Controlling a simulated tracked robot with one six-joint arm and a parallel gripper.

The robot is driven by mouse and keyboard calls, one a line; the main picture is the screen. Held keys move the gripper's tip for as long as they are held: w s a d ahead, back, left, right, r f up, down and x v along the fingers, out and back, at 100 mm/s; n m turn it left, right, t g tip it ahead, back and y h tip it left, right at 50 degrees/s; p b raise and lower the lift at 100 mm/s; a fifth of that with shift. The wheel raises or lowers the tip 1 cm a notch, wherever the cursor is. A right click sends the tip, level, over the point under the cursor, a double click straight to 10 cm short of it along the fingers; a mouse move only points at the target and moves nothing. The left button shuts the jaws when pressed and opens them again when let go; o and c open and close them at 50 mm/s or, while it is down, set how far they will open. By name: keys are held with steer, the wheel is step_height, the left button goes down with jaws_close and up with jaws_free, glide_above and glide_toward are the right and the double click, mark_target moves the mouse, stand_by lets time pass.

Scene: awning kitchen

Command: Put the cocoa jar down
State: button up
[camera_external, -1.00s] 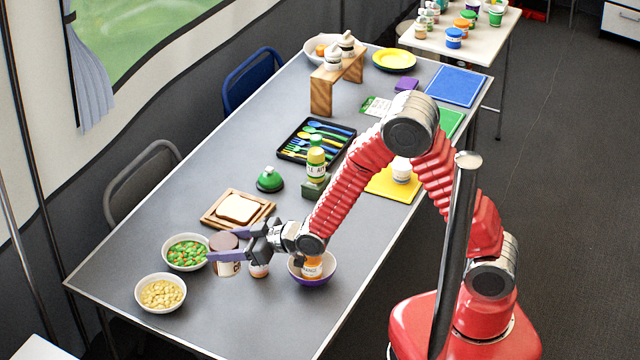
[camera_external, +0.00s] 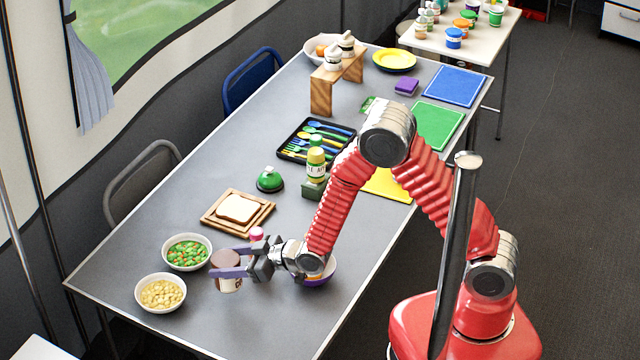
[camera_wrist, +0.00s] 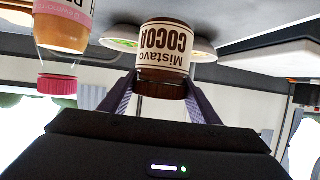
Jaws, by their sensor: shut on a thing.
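The cocoa jar (camera_external: 229,284) has a brown lid and a pale label, and it stands upright near the front left of the grey table. My gripper (camera_external: 229,262) is shut on it near the lid, one finger on each side. In the wrist view, where the scene appears upside down, the jar's label (camera_wrist: 166,45) reads "Mistavo COCOA" and the dark fingers of my gripper (camera_wrist: 160,88) hold it at the lid. I cannot tell whether its base touches the table (camera_external: 200,325).
A bowl of peas and carrots (camera_external: 187,252) and a bowl of pale beans (camera_external: 160,293) stand left of the jar. A pink-lidded jar (camera_external: 257,234) is partly hidden behind my gripper. Bread (camera_external: 238,208) sits farther back. The front table area is clear.

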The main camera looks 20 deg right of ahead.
steer(key=shift+f, duration=2)
steer(key=o, duration=1.9)
steer(key=shift+f, duration=0.15)
steer(key=shift+c, duration=0.2)
steer(key=v, duration=1.2)
